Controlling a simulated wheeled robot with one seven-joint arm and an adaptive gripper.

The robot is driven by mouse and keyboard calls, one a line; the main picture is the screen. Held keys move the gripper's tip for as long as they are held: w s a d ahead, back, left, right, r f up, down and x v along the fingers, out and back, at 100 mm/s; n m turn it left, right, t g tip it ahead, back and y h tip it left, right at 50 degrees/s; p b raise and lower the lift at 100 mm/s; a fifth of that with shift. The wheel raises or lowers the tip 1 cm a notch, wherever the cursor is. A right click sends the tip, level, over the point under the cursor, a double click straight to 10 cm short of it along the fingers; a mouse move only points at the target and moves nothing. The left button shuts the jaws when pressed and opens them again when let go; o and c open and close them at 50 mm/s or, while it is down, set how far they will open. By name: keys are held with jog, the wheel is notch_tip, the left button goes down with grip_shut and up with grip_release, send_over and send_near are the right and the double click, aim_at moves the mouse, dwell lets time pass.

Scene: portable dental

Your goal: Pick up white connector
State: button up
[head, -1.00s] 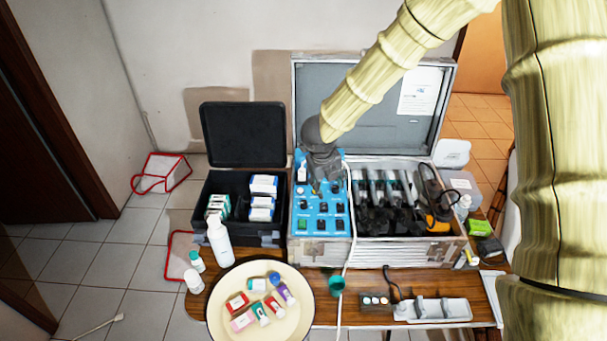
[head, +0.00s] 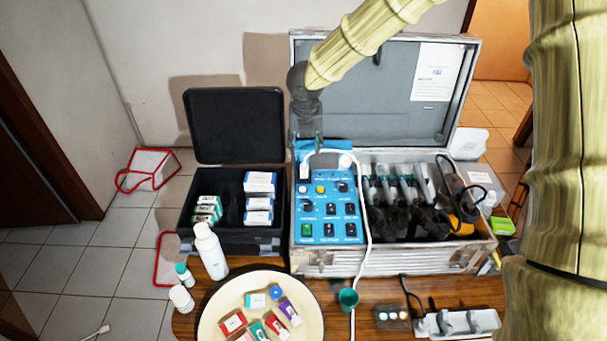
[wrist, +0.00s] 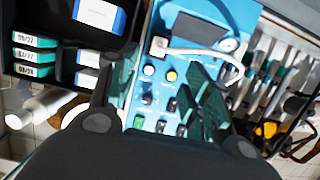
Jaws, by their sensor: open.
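A small white connector (head: 304,172) stands at the upper left of the blue control panel (head: 327,208), at one end of a white cable. It also shows in the wrist view (wrist: 159,46), beyond the fingertips and near the left one. My gripper (head: 307,143) is just above the connector in the head view, pointing down over the panel's back edge. In the wrist view my gripper (wrist: 163,65) is open, with nothing between its fingers. I cannot tell its exact height above the panel. The connector's underside is hidden.
The panel carries several knobs and switches. The open case's lid (head: 385,95) rises behind it. Handpieces (head: 400,185) fill the right compartment. A black box (head: 235,235) stands left. The white cable (head: 367,225) runs down the panel's right side. A round plate (head: 215,325) sits in front.

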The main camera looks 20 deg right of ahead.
aim_at(304, 165)
jog(key=x, duration=0.6)
jog(key=shift+w+d+f+p, duration=0.2)
jog(key=shift+w+f+p, duration=0.05)
jog(key=shift+w+p, duration=0.1)
jog(key=shift+f, duration=0.4)
jog(key=shift+p+x, duration=1.3)
jog(key=shift+x, duration=1.15)
jog(key=shift+a, duration=0.25)
grip_shut()
